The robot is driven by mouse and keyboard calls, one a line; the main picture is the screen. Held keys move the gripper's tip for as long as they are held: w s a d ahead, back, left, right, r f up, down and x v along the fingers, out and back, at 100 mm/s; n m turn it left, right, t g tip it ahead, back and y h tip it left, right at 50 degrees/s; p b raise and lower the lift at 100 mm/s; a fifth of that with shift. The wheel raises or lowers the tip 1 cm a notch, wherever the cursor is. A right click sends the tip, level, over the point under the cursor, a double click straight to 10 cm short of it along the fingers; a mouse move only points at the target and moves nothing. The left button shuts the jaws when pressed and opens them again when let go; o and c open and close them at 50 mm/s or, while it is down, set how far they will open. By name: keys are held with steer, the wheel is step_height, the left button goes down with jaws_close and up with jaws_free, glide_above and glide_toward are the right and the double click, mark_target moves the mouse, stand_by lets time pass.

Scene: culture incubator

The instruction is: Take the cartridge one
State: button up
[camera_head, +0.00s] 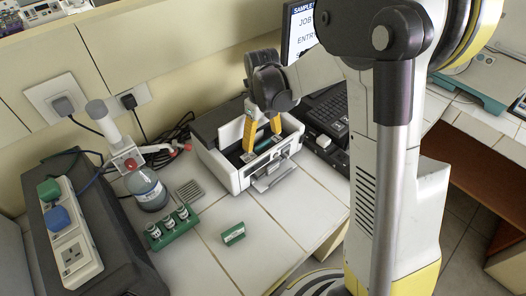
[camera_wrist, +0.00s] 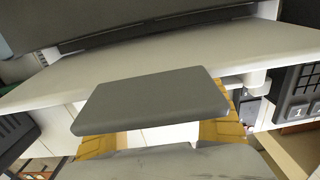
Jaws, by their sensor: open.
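My gripper (camera_head: 262,146) is open and points down into the open top of a white box-shaped device (camera_head: 232,178) on the tiled bench. Its two yellow fingers stand apart inside the opening. Dark and greenish parts (camera_head: 266,144) show inside near the fingertips; I cannot tell whether one is cartridge one. In the wrist view, a flat grey slab (camera_wrist: 150,101) spans the space between the yellow fingers; contact is unclear. A small green block with a pale label (camera_head: 233,234) lies on the bench in front of the device. No readable label identifies cartridge one.
A power strip (camera_head: 70,228) lies further left.

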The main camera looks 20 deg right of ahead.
mark_target(263, 143)
step_height(263, 143, down, 3)
steer(key=shift+d+b, duration=0.1)
steer(key=shift+b, duration=0.2)
steer(key=shift+r, duration=0.15)
steer(key=c, duration=1.5)
